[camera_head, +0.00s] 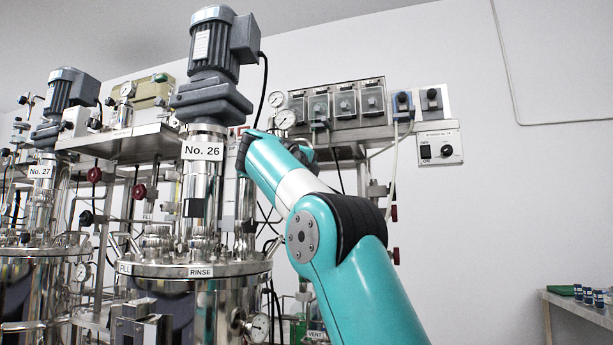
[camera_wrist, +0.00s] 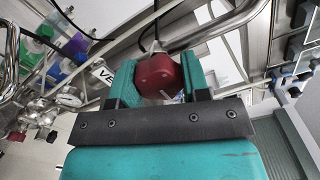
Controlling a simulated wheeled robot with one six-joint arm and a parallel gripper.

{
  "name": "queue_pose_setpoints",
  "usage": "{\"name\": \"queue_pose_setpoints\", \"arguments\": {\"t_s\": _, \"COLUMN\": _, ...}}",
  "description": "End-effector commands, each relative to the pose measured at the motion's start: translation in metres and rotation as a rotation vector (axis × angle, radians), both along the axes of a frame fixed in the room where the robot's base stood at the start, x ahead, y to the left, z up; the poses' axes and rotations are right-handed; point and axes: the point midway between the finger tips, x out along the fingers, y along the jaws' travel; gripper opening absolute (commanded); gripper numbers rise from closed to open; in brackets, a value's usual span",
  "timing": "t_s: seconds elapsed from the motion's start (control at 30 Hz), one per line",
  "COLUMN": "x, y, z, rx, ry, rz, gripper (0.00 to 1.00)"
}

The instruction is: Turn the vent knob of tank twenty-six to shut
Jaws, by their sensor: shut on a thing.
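Tank twenty-six (camera_head: 190,268) is a steel vessel with a grey motor on top and a "No. 26" sign (camera_head: 202,151). In the wrist view, a dark red knob (camera_wrist: 156,72) sits on a thin pipe. My gripper (camera_wrist: 159,80) is shut on this knob, with one teal finger on each side. A white label starting "VE" (camera_wrist: 102,73) is beside it, partly covered by the left finger. A "VENT" label (camera_head: 316,334) shows low behind my arm in the head view. There my arm hides the gripper and the held knob. I cannot tell how far the knob is turned.
Tank twenty-seven (camera_head: 38,270) stands at the left. In the wrist view, pipes run close around the gripper, and bottles with green and purple contents (camera_wrist: 58,60) are at the left.

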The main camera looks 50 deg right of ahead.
Motion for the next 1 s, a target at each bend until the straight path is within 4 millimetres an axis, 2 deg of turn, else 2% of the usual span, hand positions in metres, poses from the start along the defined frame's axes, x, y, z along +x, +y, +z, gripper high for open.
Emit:
{"name": "queue_pose_setpoints", "arguments": {"t_s": 0.47, "x": -0.0004, "y": -0.0007, "z": -0.0024, "rx": 0.012, "ry": -0.014, "rz": -0.004, "gripper": 0.19}}
{"name": "queue_pose_setpoints", "arguments": {"t_s": 0.5, "x": -0.0004, "y": -0.0007, "z": -0.0024, "rx": 0.012, "ry": -0.014, "rz": -0.004, "gripper": 0.45}}
{"name": "queue_pose_setpoints", "arguments": {"t_s": 0.6, "x": -0.0001, "y": -0.0005, "z": -0.0019, "rx": 0.011, "ry": -0.015, "rz": -0.004, "gripper": 0.68}}
{"name": "queue_pose_setpoints", "arguments": {"t_s": 1.0, "x": -0.0036, "y": 0.004, "z": -0.0011, "rx": 0.007, "ry": -0.017, "rz": -0.006, "gripper": 0.68}}
